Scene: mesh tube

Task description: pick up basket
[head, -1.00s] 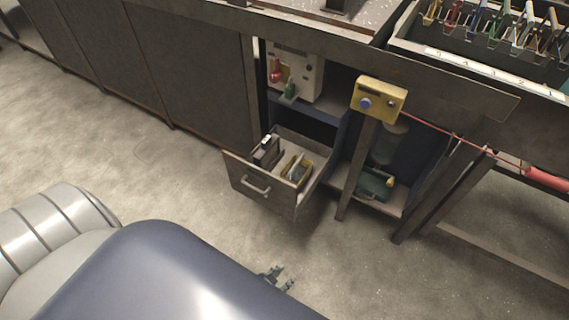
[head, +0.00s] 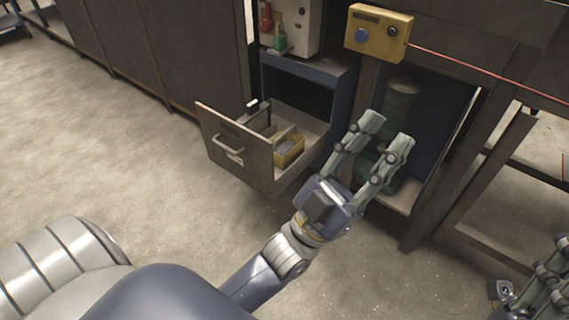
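A small yellow open-topped bin (head: 290,152), the only basket-like thing I see, sits inside the pulled-out drawer (head: 240,158) on its right side. Something greyish lies in it. My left gripper (head: 387,134) is open with its two fingers spread. It appears to the right of the drawer, in front of the open cabinet, with nothing between its fingers. My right gripper (head: 552,265) is at the lower right edge, partly cut off, over the floor. Its opening is unclear.
A yellow box with a blue button (head: 378,33) hangs on a post above my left gripper. A dark cylinder (head: 402,95) stands in the cabinet behind the fingers. A table leg (head: 470,180) stands to the right. The floor at left is clear.

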